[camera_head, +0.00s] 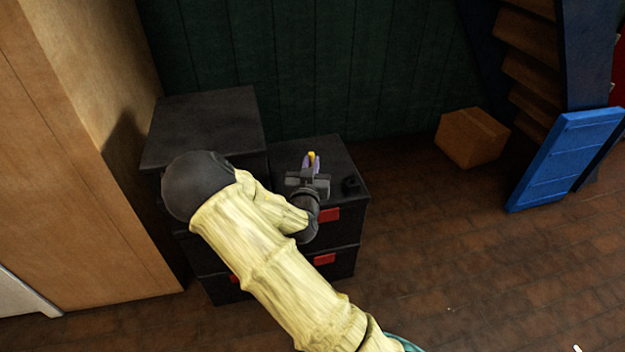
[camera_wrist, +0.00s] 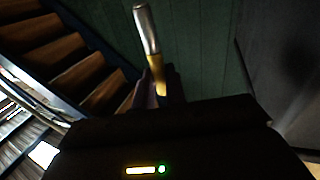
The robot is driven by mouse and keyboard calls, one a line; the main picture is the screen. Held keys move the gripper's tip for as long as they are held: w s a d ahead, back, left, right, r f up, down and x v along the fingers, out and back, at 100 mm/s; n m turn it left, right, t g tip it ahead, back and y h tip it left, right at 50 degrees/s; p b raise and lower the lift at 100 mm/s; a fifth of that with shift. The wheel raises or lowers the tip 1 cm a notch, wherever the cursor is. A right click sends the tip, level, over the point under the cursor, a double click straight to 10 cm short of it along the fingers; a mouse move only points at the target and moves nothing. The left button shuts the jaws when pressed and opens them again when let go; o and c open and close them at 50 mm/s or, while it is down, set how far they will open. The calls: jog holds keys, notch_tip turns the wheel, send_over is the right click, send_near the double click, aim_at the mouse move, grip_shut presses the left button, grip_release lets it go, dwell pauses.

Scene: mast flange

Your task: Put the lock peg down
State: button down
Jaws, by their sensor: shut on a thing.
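The lock peg shows in the wrist view (camera_wrist: 147,32) as a rod with a silver upper part and a yellow lower part. My gripper (camera_head: 313,164) is shut on the peg, over the top of the lower black cabinet (camera_head: 288,151). The fingers are dim in the wrist view (camera_wrist: 158,92). I cannot tell how high the peg is above the cabinet top. My arm hides part of the cabinet's front.
A taller black cabinet (camera_head: 205,120) stands to the left. A cardboard box (camera_head: 472,138), blue panel (camera_head: 565,158) and wooden stairs (camera_head: 532,67) are to the right. Floor right of the cabinets is clear.

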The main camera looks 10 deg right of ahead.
aim_at(311, 157)
jog(key=b, duration=0.1)
jog(key=w+b, duration=0.1)
jog(key=w+r+b, duration=0.1)
jog(key=shift+w+d+g+h+b, duration=0.1)
jog(key=shift+d+g+h+b, duration=0.2)
jog(key=shift+w+d+r, duration=0.1)
jog(key=shift+d+r, duration=0.05)
jog(key=shift+r, duration=0.25)
notch_tip(311, 157, down, 6)
jog(key=b, duration=0.3)
jog(key=shift+f, duration=0.15)
jog(key=shift+f+b, duration=0.85)
jog(key=shift+f, duration=1.05)
jog(key=shift+f, duration=0.2)
